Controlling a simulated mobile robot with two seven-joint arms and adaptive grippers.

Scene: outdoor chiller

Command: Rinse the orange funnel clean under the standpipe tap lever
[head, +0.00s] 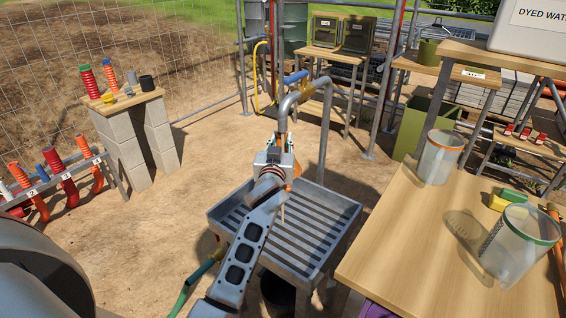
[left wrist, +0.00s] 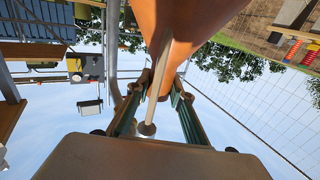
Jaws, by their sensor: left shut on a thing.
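My left gripper (head: 281,150) is shut on the orange funnel (left wrist: 195,22) below the spout of the standpipe tap (head: 292,98). In the head view the gripper hides most of the funnel; a small orange part (head: 297,170) shows at its right. In the left wrist view the funnel is large at the top, between and beyond the fingers (left wrist: 158,92). A pale thin rod-like shape runs along it; I cannot tell whether it is stem or water. The blue tap lever (head: 295,77) sits on top of the pipe. My right gripper is not in view.
A slatted metal drain tray (head: 340,209) lies below the gripper. A wooden table (head: 395,235) at right holds two clear containers (head: 440,157) (head: 520,246) and a yellow-green sponge (head: 507,200). A block stand (head: 130,103) and a hose rack (head: 75,170) stand at left.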

